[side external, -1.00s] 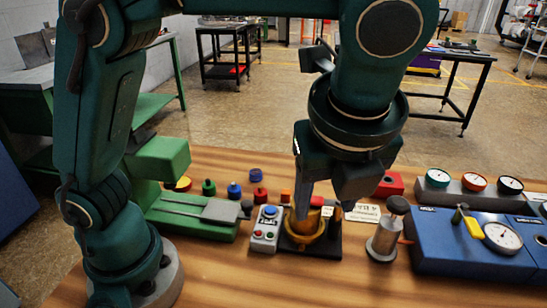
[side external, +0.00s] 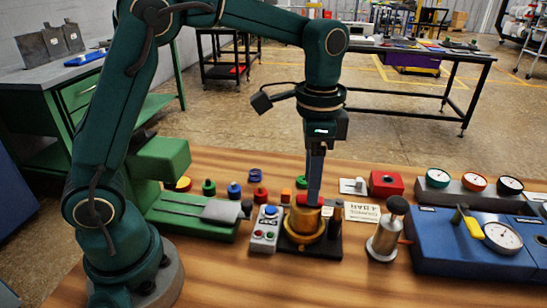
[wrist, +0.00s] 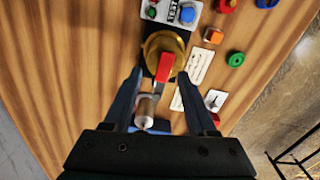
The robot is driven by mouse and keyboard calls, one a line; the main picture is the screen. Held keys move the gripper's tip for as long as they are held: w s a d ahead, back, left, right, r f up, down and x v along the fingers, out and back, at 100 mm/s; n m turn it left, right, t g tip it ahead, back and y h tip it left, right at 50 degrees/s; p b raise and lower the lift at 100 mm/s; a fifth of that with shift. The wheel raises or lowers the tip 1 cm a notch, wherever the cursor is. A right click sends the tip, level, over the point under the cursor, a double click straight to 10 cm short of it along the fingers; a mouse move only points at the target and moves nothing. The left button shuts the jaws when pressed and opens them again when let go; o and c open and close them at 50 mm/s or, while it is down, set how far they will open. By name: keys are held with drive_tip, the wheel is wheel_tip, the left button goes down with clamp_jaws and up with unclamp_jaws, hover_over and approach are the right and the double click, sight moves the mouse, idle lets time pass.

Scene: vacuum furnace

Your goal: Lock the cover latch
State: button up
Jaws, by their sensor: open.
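The brass furnace chamber (side external: 303,243) stands on a black base (side external: 328,250) near the middle of the bench, and its rim shows in the wrist view (wrist: 152,44). A red latch handle (wrist: 166,67) lies over the chamber's edge, and it also shows in the side view (side external: 302,200). My gripper (side external: 314,197) points straight down over the chamber. In the wrist view my gripper (wrist: 159,76) is open, with one finger on each side of the red handle and gaps between. Contact with the handle cannot be made out.
A control box (side external: 265,230) stands left of the chamber. A silver canister (side external: 381,245) with a black knob stands to the right, before a blue gauge unit (side external: 450,250). Several coloured knobs and a red block (side external: 386,183) lie behind. The bench front is clear.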

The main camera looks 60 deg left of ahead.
sight(320, 201)
drive_tip(key=shift+f, duration=1.3)
clamp_jaws()
drive_tip(key=shift+d+r, duration=0.1)
idle(0.4)
